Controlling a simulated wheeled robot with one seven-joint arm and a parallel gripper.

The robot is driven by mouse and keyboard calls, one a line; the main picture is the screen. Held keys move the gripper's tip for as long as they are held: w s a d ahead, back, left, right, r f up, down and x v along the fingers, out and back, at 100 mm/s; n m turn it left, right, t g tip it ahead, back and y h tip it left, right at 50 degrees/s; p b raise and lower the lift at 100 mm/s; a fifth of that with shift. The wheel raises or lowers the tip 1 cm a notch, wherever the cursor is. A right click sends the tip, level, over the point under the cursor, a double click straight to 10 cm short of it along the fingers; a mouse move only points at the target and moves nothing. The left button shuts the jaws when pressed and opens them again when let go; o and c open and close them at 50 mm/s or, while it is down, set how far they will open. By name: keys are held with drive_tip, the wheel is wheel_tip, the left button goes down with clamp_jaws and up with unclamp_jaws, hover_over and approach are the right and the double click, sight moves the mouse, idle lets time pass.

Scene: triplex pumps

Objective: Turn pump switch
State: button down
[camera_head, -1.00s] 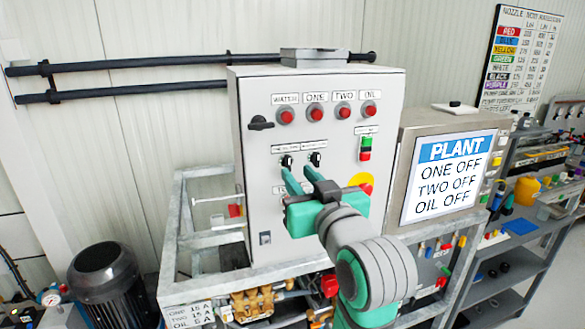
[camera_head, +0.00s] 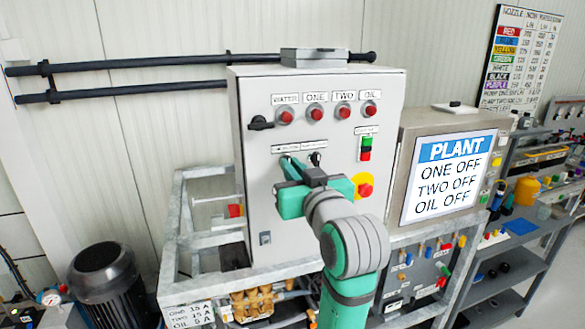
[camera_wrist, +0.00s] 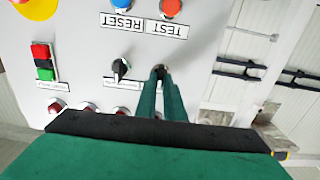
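The grey control panel (camera_head: 330,215) carries two black rotary switches side by side under small labels that I cannot read clearly. The right switch (camera_head: 315,158) is free, and it also shows in the wrist view (camera_wrist: 120,70). My gripper (camera_head: 286,162) is at the left switch, its green fingers pointing into the panel. In the wrist view the fingers (camera_wrist: 160,74) are close together around that switch, whose knob is mostly hidden between them. The plant display (camera_head: 455,177) reads ONE OFF, TWO OFF, OIL OFF.
Red lamps (camera_head: 315,113) sit in a row above the switches. A black handle (camera_head: 260,123) juts out at the panel's left. Green and red buttons (camera_head: 366,148) and a red emergency stop (camera_head: 365,190) on yellow are to the right. TEST (camera_wrist: 168,29) and RESET (camera_wrist: 124,22) labels sit nearby.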

drive_tip(key=shift+n, duration=0.3)
drive_tip(key=shift+a+n, duration=0.15)
drive_tip(key=shift+n, duration=3.95)
drive_tip(key=c, duration=1.9)
unclamp_jaws()
drive_tip(key=shift+o, duration=0.2)
drive_tip(key=shift+s, duration=0.15)
drive_tip(key=v, duration=1)
drive_tip(key=shift+s, duration=0.3)
